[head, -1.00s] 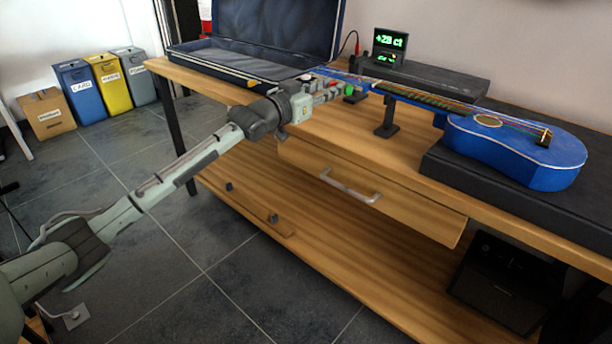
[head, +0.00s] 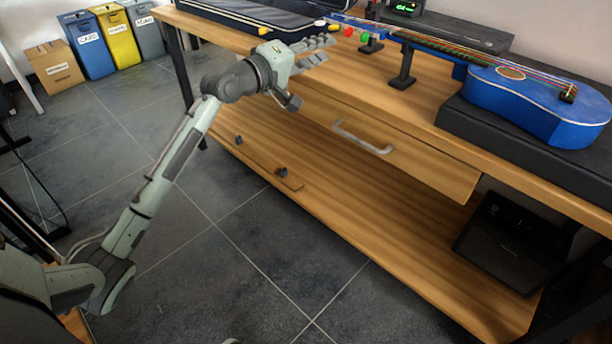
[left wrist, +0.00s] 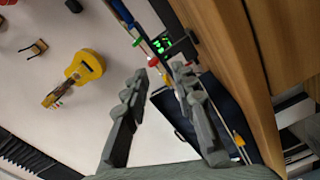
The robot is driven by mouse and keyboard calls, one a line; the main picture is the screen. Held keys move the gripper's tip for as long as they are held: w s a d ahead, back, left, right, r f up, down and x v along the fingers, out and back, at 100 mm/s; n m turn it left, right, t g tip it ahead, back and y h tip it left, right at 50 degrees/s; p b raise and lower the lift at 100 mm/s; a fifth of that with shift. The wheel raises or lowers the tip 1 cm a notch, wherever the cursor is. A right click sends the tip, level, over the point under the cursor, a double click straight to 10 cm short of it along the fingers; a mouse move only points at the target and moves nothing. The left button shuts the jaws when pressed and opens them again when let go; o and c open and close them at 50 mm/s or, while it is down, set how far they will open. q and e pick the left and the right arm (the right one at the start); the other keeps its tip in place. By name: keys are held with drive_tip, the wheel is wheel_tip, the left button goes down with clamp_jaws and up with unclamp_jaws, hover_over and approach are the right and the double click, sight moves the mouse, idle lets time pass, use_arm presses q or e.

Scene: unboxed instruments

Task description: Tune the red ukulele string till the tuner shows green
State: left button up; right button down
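The blue ukulele (head: 535,105) lies on a black block, its neck pointing left on stands. At its headstock are a red peg (head: 348,32) and a green peg (head: 365,38). The red peg also shows in the left wrist view (left wrist: 152,61). The tuner (head: 405,9) shows green characters, cut by the top edge and unreadable; its screen also shows in the left wrist view (left wrist: 162,43). My left gripper (head: 332,49) is in front of the headstock, left of the red peg. Its fingers are apart with nothing held between them. My right gripper is out of view.
The open dark case (head: 285,14) lies behind the left gripper on the wooden bench (head: 440,125). A drawer (head: 400,160) sticks out below the bench top. A dark box (head: 515,245) stands on the lower shelf. Bins (head: 88,45) stand far left on open floor.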

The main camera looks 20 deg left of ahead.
use_arm(q)
drive_tip(key=s+d+f+m+g+y, duration=0.1)
drive_tip(key=s+f, duration=0.3)
drive_tip(key=f, duration=0.4)
drive_tip(key=s+f+m+g+y, duration=0.1)
drive_tip(key=s+f+m+g, duration=0.1)
drive_tip(key=f, duration=0.6)
drive_tip(key=s+d+f+m+g+y, duration=0.1)
drive_tip(key=s+f+m+g, duration=0.1)
drive_tip(key=s+f, duration=0.4)
drive_tip(key=shift+s+d+f+m+g+p, duration=0.15)
drive_tip(key=shift+d+f+m+g+p, duration=0.25)
drive_tip(key=shift+f, duration=0.7)
drive_tip(key=shift+a+f, duration=0.1)
